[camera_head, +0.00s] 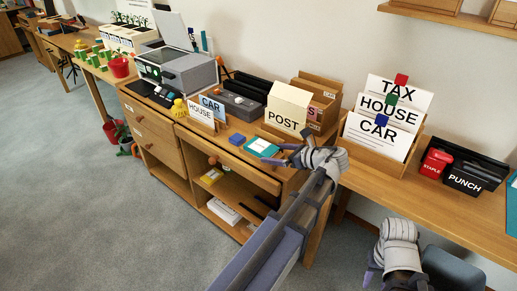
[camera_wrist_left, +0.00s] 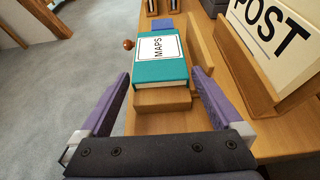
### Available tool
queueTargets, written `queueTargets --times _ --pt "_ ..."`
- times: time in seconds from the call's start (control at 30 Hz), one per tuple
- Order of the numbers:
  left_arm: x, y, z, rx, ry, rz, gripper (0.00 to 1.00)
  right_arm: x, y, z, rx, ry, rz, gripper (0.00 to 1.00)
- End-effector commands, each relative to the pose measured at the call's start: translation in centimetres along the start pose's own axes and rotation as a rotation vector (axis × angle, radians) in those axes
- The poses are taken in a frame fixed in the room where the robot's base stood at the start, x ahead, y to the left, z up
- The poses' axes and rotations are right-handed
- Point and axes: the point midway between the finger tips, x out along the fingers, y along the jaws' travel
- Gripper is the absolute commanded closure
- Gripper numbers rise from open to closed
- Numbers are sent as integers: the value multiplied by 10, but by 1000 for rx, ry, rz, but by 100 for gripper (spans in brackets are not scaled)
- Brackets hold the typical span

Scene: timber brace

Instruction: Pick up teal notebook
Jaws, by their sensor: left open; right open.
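The teal notebook (camera_head: 262,147) lies flat near the front edge of the wooden cabinet top. In the left wrist view the notebook (camera_wrist_left: 174,70) has a white label reading MAPS, and its near end rests on a small wooden block (camera_wrist_left: 163,100). My left gripper (camera_head: 285,155) is open and empty, just to the right of the notebook in the head view. In the left wrist view its two fingers appear on either side of the notebook's near end; contact is not visible. My right gripper (camera_head: 373,270) is open, low at the bottom right, away from the notebook.
A small blue item (camera_head: 237,139) lies just beyond the notebook. The POST box (camera_head: 287,107) stands behind it, close to my left gripper. A wooden knob (camera_wrist_left: 128,44) sticks out at the cabinet front. Open floor lies in front.

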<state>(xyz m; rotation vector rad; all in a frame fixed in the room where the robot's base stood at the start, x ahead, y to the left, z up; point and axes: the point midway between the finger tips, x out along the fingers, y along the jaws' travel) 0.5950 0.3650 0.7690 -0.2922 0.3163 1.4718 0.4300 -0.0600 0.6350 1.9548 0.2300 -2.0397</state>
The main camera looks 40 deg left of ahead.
Motion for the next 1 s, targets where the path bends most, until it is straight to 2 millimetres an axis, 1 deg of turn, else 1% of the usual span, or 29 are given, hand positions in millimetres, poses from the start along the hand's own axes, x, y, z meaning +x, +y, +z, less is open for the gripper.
queueTargets --times 0.03,0.07,0.6,0.67,1.0 --pt "0 0 0 0 0 0 0 0 0 0 0 0 0 55" --pt "0 0 0 0 0 0 3 0 0 0 0 0 0 55" --pt "0 0 0 0 0 0 64 0 0 0 0 0 0 55" --pt "0 0 0 0 0 0 71 0 0 0 0 0 0 55" --pt "-2 0 4 0 -1 0 71 -4 0 0 0 0 0 55"
